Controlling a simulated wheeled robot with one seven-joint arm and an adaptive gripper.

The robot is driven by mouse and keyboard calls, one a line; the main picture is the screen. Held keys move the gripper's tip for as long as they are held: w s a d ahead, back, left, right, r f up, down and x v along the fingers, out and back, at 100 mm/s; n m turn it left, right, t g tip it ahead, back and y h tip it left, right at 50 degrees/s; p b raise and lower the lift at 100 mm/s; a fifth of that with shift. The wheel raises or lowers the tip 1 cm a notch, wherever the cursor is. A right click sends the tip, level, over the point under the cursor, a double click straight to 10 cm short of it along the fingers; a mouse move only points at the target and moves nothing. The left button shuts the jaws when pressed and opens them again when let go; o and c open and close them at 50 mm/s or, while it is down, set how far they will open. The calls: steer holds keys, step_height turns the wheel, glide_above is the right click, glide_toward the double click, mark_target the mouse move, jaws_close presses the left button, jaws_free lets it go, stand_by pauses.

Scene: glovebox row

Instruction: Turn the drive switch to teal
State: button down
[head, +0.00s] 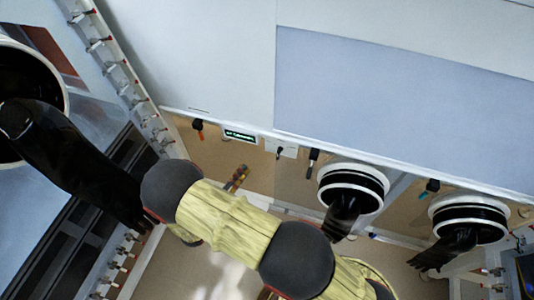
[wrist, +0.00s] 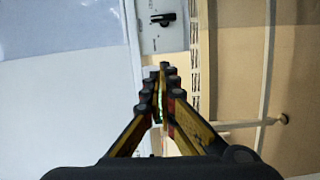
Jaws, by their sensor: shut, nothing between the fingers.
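A black rotary switch (wrist: 163,19) sits on a pale plate (wrist: 150,42) at the top of the wrist view. Its handle lies roughly crosswise in that picture. What looks like the same switch (head: 279,153) is small on a white plate in the head view. No teal mark is legible, so its setting cannot be told. My gripper (wrist: 166,70) is shut and empty, its fingertips below the switch in the wrist view and apart from it. In the head view my gripper (head: 238,177) shows left of and below the switch, partly behind my arm.
A small green-lit display (head: 240,135) is left of the switch; other dark handles (head: 198,127) (head: 313,160) hang along the same strip. Black glove ports (head: 352,188) (head: 468,220) stand at right, gloves hanging. Another black glove (head: 70,165) reaches in at left.

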mark_target(278, 155)
steer(key=shift+n, duration=0.3)
steer(key=w+d+b, duration=0.1)
steer(key=w+d, duration=0.2)
steer(key=d, duration=0.1)
steer(key=w+d+b, duration=0.2)
steer(key=w+d, duration=0.2)
steer(key=shift+w+d, duration=0.15)
steer(key=shift+d+r, duration=0.1)
steer(key=shift+d, duration=0.4)
steer(key=shift+r, duration=0.1)
steer(key=shift+s+d, duration=0.25)
